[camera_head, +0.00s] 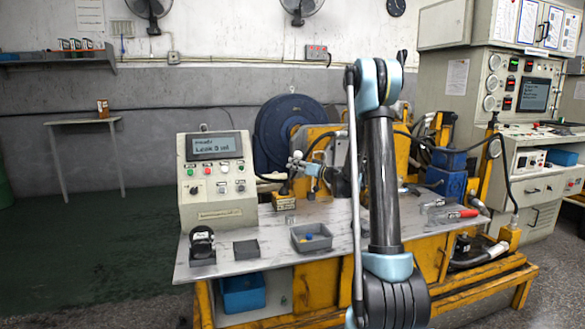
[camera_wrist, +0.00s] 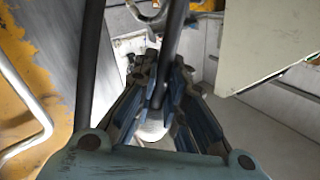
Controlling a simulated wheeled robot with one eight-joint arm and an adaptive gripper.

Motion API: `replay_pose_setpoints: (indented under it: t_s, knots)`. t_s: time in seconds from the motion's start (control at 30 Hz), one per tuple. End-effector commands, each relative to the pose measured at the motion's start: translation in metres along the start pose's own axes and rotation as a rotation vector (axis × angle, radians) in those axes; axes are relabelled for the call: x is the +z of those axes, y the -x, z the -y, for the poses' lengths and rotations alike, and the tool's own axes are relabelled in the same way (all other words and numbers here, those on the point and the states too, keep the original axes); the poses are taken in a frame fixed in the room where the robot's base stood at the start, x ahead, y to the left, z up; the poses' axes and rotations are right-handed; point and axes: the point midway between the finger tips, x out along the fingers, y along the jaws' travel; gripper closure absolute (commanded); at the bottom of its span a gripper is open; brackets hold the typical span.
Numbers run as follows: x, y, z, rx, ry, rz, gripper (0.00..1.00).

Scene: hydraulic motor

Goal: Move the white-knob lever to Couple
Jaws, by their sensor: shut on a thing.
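The white knob (camera_wrist: 152,128) is in the wrist view, between the fingers and close to the palm. Its dark lever rod (camera_wrist: 172,45) runs up from there, out past the fingertips. My gripper (camera_wrist: 163,80) is shut around this lever, with blue-grey fingers on both sides of it. No Couple marking is readable, so I cannot tell the lever's setting.
A control box (camera_head: 216,180) with a lit screen stands left of the gripper. On the metal bench (camera_head: 275,255) are a grey tray (camera_head: 311,238) and a red-handled tool (camera_head: 462,213). In the wrist view a pale panel (camera_wrist: 255,45) is close on the right.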

Motion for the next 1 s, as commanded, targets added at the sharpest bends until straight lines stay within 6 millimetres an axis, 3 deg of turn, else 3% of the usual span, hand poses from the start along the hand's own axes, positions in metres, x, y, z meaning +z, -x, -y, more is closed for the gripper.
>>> replay_pose_setpoints:
  t_s: [0.37,0.4,0.5,0.83,1.0]
  knots:
    - [0.001,0.003,-0.003,0.006,-0.003,-0.002,1.00]
    - [0.001,0.003,-0.003,0.007,-0.003,-0.002,0.84]
    - [0.001,0.003,-0.002,0.006,-0.003,-0.002,0.68]
    - [0.001,0.003,-0.001,0.003,-0.003,-0.002,0.68]
    - [0.001,0.016,-0.001,0.004,-0.003,-0.002,0.68]
